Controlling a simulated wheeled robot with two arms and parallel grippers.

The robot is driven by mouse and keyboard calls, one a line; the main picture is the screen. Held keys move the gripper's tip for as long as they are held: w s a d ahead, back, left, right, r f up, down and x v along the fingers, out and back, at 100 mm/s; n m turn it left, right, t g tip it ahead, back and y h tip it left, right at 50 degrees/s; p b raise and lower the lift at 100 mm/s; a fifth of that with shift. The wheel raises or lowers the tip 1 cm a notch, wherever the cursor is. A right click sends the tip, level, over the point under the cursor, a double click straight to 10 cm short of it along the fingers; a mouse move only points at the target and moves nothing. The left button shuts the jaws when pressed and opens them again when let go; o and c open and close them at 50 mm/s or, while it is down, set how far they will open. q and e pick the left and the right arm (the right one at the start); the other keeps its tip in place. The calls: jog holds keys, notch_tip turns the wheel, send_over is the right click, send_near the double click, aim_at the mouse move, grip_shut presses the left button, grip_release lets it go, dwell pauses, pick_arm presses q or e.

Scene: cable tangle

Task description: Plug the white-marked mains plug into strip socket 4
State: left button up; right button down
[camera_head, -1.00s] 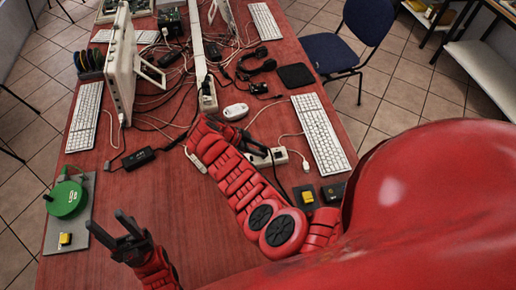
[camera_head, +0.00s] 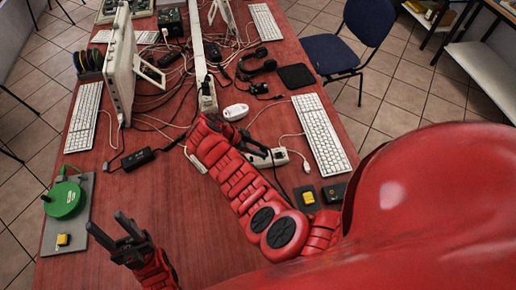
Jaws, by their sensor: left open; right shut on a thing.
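My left gripper (camera_head: 108,228) is open and empty above the near left of the red table. My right gripper (camera_head: 262,150) is shut on a small dark thing, mostly hidden by the fingers, beside a white socket block (camera_head: 277,157) near the table's middle right. A black cable runs from there toward the near edge. I cannot make out a white mark or socket numbers. Part of a white piece (camera_head: 197,162) shows left of my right arm.
A black adapter (camera_head: 138,159), tangled cables, a white mouse (camera_head: 236,111) and keyboards (camera_head: 320,135) lie around. A green round device (camera_head: 65,199) sits on a grey plate at left. The table's near middle is clear.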

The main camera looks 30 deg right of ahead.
jog(key=shift+f+b, duration=1.2)
jog(key=shift+b, duration=0.55)
jog(key=shift+c, duration=1.9)
grip_release()
jog(key=shift+w+a+r, duration=0.1)
jog(key=shift+a+r, duration=0.25)
jog(key=v, duration=1.6)
jog(key=shift+r, duration=0.25)
